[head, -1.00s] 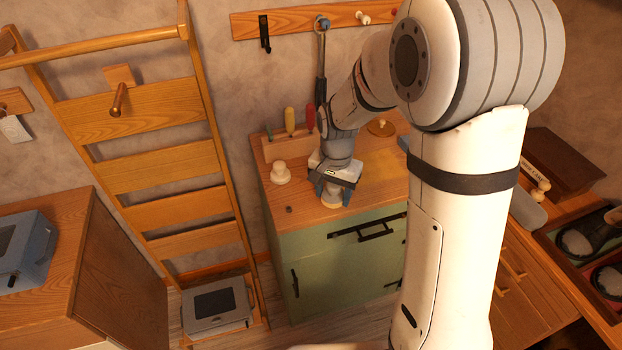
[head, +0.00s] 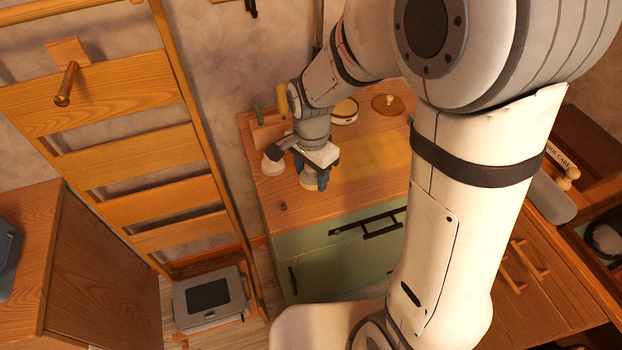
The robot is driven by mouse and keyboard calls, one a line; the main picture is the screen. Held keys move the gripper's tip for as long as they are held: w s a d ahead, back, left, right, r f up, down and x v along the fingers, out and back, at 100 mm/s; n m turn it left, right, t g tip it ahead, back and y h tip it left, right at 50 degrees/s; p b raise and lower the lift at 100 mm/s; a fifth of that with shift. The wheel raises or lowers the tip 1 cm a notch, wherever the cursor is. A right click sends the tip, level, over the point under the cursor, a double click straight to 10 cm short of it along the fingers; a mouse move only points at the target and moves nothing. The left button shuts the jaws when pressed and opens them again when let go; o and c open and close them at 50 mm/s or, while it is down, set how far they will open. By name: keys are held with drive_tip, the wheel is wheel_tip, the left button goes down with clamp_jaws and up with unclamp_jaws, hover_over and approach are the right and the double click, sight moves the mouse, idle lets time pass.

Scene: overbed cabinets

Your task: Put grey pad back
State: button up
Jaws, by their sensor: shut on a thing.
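My gripper (head: 316,166) is over the left part of the wooden top of the green cabinet (head: 352,184). It is shut on a small tan, rounded thing (head: 310,182), partly hidden by the fingers. Its underside is hidden, so I cannot tell whether it is the grey pad. A pale knob-shaped piece (head: 271,164) stands on the top just left of the gripper. A grey, rounded, flat piece (head: 551,200) lies at the right, near a wooden knob and a dark box marked "CARE" (head: 570,145).
An open round tin (head: 345,111) and a wooden disc with a knob (head: 388,104) are behind the gripper. A small rack with upright handles (head: 268,130) stands by the wall. The cabinet top's front right is clear. A wooden ladder frame (head: 130,150) stands left.

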sight(312, 176)
drive_tip(key=shift+s+f, duration=0.1)
drive_tip(key=shift+f, duration=1.35)
drive_tip(key=shift+f, duration=0.25)
drive_tip(key=o, duration=1)
drive_tip(key=shift+r, duration=0.1)
